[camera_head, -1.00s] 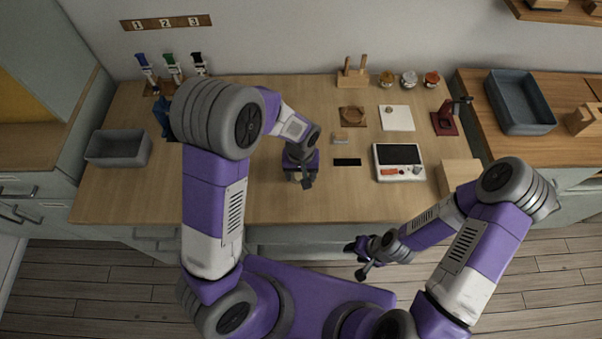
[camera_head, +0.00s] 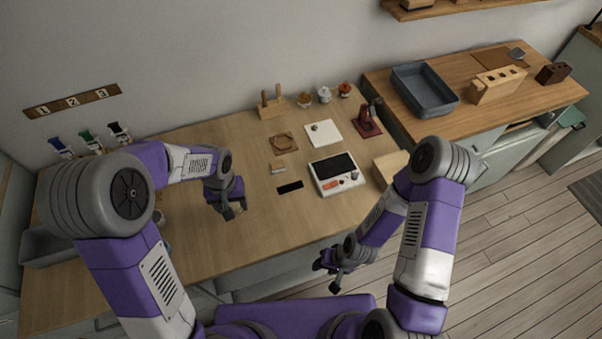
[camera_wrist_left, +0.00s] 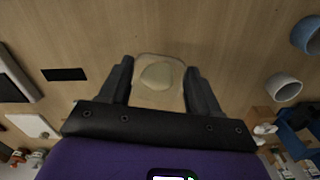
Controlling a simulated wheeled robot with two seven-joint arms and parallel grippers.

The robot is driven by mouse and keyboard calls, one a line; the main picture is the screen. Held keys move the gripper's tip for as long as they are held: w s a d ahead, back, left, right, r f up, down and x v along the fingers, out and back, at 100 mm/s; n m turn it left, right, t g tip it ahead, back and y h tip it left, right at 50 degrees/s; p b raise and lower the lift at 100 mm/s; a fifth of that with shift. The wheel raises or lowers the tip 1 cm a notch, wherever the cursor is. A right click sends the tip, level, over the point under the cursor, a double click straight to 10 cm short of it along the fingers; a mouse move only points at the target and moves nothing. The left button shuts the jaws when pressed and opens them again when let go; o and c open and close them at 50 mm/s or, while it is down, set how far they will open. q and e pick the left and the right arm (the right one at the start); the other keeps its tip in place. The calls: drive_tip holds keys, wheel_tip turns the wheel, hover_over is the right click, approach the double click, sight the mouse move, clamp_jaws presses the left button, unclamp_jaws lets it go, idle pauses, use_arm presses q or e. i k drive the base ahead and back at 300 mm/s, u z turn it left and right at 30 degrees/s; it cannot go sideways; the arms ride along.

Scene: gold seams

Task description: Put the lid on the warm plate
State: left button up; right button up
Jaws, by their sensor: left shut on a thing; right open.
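The warm plate (camera_head: 338,174) is a white unit with a black top and small controls, standing on the bench right of my left gripper. Its edge also shows at the left of the left wrist view (camera_wrist_left: 18,80). My left gripper (camera_head: 235,212) is over the bare wood left of the warm plate. In the left wrist view its fingers (camera_wrist_left: 158,85) are shut on a pale, rounded, see-through piece (camera_wrist_left: 157,76), which looks like the lid. In the head view this piece is mostly hidden. My right gripper (camera_head: 330,265) is open and empty in front of the bench edge.
A white tile (camera_head: 323,133), a dark red stand (camera_head: 367,123) and several small jars are behind. A grey cup (camera_wrist_left: 285,88) shows in the wrist view.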

sight(325, 168)
drive_tip(key=k, duration=1)
drive_tip(key=z, duration=1.55)
drive_tip(key=i, duration=1.1)
drive_tip(key=u, duration=0.95)
drive_tip(key=i, duration=0.55)
drive_tip(key=u, duration=0.1)
